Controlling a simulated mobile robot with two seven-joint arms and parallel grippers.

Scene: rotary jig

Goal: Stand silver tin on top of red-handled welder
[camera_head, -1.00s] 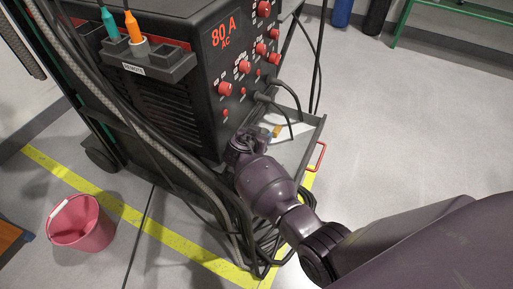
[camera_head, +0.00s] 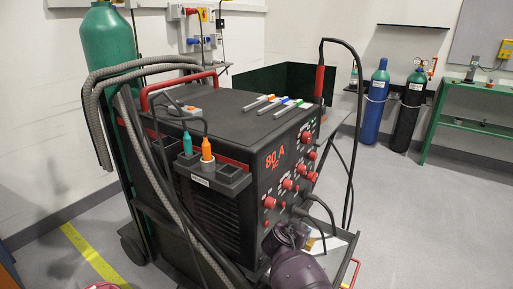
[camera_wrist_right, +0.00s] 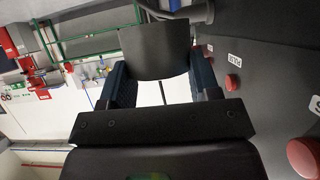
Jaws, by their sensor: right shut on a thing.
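The red-handled welder (camera_head: 225,130) is a black box on a cart, with a red handle (camera_head: 180,86) over its top and an "80 A AC" front panel. My right arm reaches to the lower front of the welder in the head view. In the right wrist view my right gripper (camera_wrist_right: 160,68) is shut on a dark grey, shaded thing (camera_wrist_right: 155,48) with curved edges. It looks like the tin, though no silver shows in this light. The welder's front panel with red knobs is close on the right there. The tin cannot be made out in the head view. My left gripper is out of view.
A green cylinder (camera_head: 106,45) stands behind left.

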